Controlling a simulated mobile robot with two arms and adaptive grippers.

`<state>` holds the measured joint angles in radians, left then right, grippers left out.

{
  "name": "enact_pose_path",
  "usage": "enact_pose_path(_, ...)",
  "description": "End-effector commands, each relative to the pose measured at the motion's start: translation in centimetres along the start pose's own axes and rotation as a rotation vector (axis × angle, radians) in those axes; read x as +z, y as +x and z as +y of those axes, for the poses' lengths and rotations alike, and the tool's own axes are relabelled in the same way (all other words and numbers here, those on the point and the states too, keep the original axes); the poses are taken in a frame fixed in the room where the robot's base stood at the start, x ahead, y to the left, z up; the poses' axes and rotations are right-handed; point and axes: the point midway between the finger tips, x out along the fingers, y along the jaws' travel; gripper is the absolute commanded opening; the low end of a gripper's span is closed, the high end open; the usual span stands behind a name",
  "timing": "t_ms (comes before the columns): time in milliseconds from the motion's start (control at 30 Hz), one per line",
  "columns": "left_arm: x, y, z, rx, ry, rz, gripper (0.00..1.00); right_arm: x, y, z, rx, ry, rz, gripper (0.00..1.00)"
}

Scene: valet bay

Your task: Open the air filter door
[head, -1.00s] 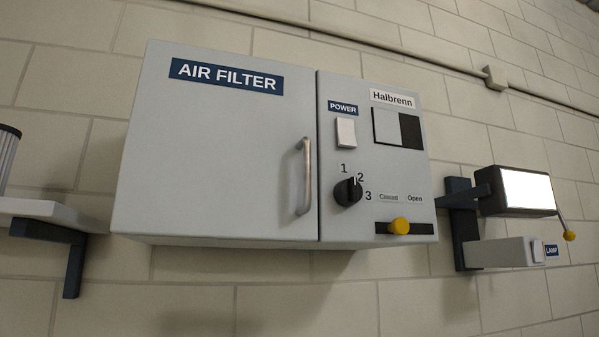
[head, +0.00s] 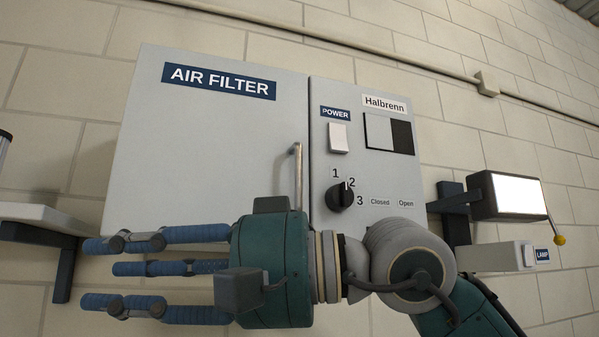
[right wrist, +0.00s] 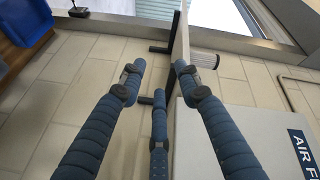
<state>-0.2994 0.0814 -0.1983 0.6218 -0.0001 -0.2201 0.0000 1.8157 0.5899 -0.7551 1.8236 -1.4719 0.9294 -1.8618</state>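The air filter door (head: 205,140) is the large grey panel with a blue AIR FILTER label in the head view. It looks closed. Its metal handle (head: 298,165) is upright at the door's right edge; the lower part is hidden behind my right gripper. My right gripper (head: 98,272) is in front of the lower door, its blue fingers pointing left, spread and empty. In the right wrist view the open fingers (right wrist: 162,78) hold nothing, and the labelled cabinet (right wrist: 225,125) is at the right. My left gripper is not in view.
Right of the door are a power switch (head: 338,138) and a black knob (head: 340,196). My right arm covers the panel's lower part. A lamp (head: 510,195) is on the wall at right.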

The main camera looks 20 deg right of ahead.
Motion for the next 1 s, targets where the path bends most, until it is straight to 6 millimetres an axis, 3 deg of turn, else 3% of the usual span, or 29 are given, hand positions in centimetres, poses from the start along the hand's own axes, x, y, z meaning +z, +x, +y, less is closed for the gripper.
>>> enact_pose_path(100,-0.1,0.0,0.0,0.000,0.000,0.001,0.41,-4.8,-4.5,-1.2,0.248,-0.352,0.155,0.33)
enact_pose_path(233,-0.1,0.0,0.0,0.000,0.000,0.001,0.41,-9.5,-11.4,-3.2,0.515,-0.621,0.309,0.33)
enact_pose_path(400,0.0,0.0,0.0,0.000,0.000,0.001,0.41,-12.6,-19.6,-5.9,0.767,-0.791,0.445,0.33)
enact_pose_path(500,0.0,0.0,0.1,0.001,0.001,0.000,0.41,-13.2,-22.2,-6.8,0.840,-0.825,0.481,0.33)
enact_pose_path(667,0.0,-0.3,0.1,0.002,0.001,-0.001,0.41,-14.1,-22.6,-6.6,0.869,-0.834,0.491,0.33)
enact_pose_path(1000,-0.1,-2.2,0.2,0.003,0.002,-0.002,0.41,-18.2,-18.9,-3.9,0.865,-0.833,0.487,0.33)
